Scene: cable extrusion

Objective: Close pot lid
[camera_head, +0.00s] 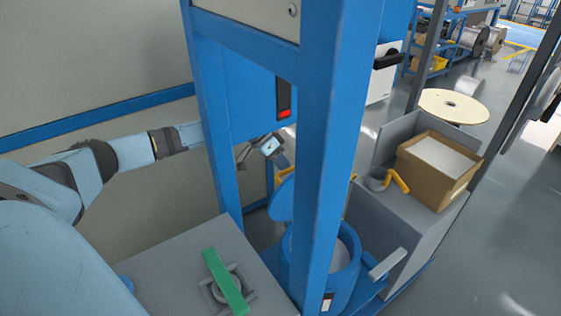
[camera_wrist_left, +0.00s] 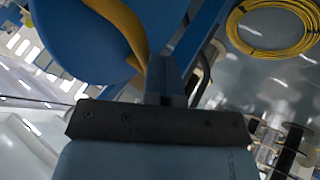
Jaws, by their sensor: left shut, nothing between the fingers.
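The blue pot (camera_head: 345,278) stands low behind a blue frame post, which hides part of it. Its opening shows pale contents. The blue lid (camera_head: 281,203) stands raised and tilted at the pot's left, partly behind the post. My left gripper (camera_head: 280,160) is just above the lid, behind the frame. In the left wrist view the gripper's fingers (camera_wrist_left: 167,80) are together and empty. The lid's blue face (camera_wrist_left: 75,35) and a yellow curved band (camera_wrist_left: 122,28) fill the upper left there, close to the fingers; contact cannot be told. My right gripper is not in view.
Blue frame posts (camera_head: 325,130) stand between the head camera and the gripper. A grey box (camera_head: 165,262) with a green handle (camera_head: 224,281) is left of the pot. A cardboard box (camera_head: 436,170) sits at right. A yellow cable coil (camera_wrist_left: 240,35) shows in the wrist view.

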